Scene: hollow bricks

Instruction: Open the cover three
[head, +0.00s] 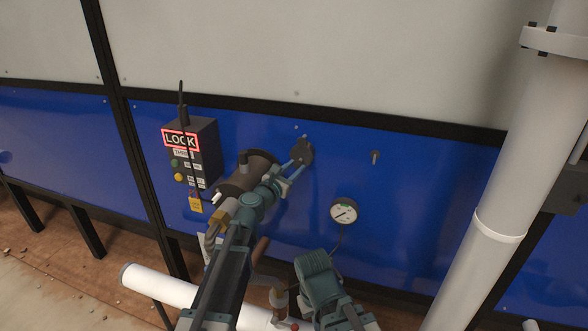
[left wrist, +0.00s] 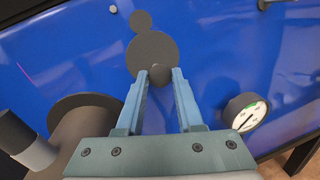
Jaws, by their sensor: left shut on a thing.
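A dark round cover (head: 306,148) is on the blue wall panel, right of the dark cylinder. In the left wrist view the cover (left wrist: 151,48) is a flat dark disc with a round knob (left wrist: 160,75) on its lower part and a smaller dark disc (left wrist: 140,21) touching its upper edge. I see no number on it. My left gripper (head: 295,166) is at the cover, and in the left wrist view its two blue fingers (left wrist: 160,71) stand on either side of the knob, shut on it. My right gripper is not visible; a teal part of my arm shows at the bottom.
A dark cylinder (head: 240,178) juts from the panel left of the cover. A lock box (head: 205,160) with buttons and a red-framed sign is further left. A gauge (head: 344,211) and a small peg (head: 375,157) are to the right. A thick white pipe (head: 520,150) stands far right.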

